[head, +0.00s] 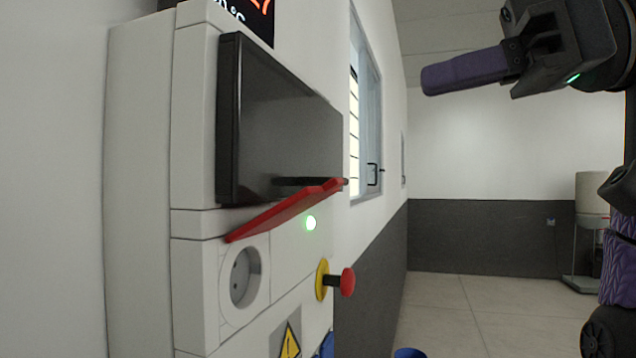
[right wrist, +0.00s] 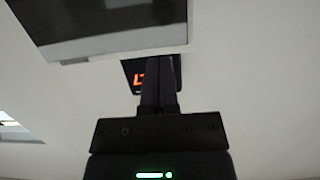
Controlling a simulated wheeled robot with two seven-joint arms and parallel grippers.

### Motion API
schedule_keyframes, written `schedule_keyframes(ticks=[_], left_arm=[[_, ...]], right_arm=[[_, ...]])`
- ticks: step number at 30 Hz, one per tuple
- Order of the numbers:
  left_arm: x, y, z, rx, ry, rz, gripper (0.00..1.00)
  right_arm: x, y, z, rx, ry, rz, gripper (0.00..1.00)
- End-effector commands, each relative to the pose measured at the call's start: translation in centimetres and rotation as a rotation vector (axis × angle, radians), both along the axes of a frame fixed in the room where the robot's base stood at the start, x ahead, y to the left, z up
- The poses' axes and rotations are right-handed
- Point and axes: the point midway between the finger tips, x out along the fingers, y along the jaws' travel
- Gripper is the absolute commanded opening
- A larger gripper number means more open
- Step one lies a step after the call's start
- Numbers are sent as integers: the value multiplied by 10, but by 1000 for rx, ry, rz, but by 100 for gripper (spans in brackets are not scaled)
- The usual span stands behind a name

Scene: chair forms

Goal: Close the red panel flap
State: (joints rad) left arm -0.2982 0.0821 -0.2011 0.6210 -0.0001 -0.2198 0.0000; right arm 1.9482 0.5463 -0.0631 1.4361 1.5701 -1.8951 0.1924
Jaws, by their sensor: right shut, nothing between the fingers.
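The red panel flap (head: 287,212) sticks out from the front of the white control panel (head: 195,300), below the dark screen (head: 280,125). It is tilted, its right end higher than its left, so it stands open. In the right wrist view the shut fingers (right wrist: 159,85) point towards a display with red digits (right wrist: 140,76); the flap does not show there. My left gripper is out of view.
A red knob on a yellow base (head: 347,281) juts out below the flap, right of a round socket (head: 244,277). A window (head: 366,110) is in the wall behind. The space between my right gripper and the panel looks clear.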

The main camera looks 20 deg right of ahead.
Motion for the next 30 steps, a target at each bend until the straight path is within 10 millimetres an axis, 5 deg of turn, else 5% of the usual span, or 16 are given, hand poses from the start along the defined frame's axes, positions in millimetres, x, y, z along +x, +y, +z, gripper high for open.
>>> schedule_keyframes(ticks=[16, 21, 30], left_arm=[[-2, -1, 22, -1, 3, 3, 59], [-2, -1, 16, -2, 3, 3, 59], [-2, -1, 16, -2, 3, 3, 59]], right_arm=[[54, 84, -16, -5, -1, 7, 0], [46, 69, -43, -2, -1, 4, 0], [42, 64, -53, -2, 0, 3, 0]])
